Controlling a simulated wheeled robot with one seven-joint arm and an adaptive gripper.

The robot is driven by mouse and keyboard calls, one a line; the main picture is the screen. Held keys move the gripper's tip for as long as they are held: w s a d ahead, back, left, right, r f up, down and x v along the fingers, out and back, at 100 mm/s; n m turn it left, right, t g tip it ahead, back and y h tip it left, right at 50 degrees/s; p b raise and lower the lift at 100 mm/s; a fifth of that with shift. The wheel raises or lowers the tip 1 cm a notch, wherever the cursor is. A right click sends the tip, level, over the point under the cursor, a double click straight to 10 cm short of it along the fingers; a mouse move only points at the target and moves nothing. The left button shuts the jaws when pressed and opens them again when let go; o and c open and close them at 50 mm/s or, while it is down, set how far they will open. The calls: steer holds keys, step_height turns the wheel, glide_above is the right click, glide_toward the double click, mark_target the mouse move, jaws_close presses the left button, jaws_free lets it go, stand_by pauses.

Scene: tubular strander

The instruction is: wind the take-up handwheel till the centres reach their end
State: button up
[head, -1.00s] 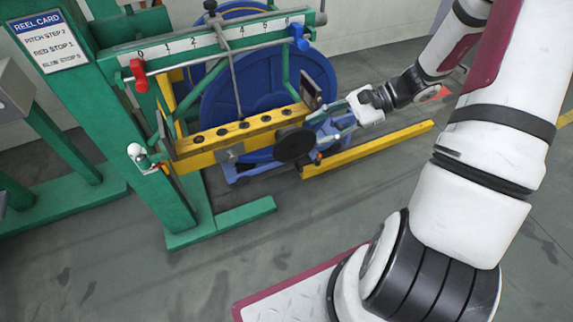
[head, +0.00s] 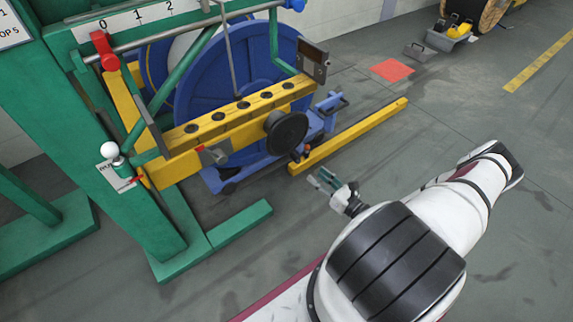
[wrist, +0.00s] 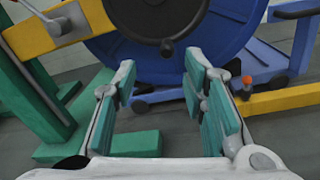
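The take-up handwheel, a dark round disc (head: 287,134), sits on the front of the yellow beam (head: 240,113). In the wrist view the handwheel (wrist: 155,17) is at the top, cut by the frame edge, with a small hub knob. My gripper (head: 322,180) is below and right of the handwheel in the head view, apart from it. In the wrist view my gripper (wrist: 163,88) has its green-padded fingers spread with nothing between them. The blue reel (head: 228,75) stands behind the beam.
A red stop (head: 104,50) sits on the rail under the numbered scale (head: 140,20). A white-knobbed lever (head: 110,150) is on the green post. A yellow floor bar (head: 350,137) lies right of the blue cradle. Open floor lies to the right.

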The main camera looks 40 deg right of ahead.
mark_target(299, 163)
steer(key=shift+m+h, duration=0.6)
steer(key=w+b, duration=0.1)
steer(key=w, duration=0.3)
steer(key=w+f+b, duration=0.1)
steer(key=w+b, duration=0.1)
steer(key=w, duration=0.3)
steer(key=w+f+b, duration=0.1)
steer(key=w, duration=0.3)
steer(key=shift+w+a+b, duration=0.35)
jaws_close()
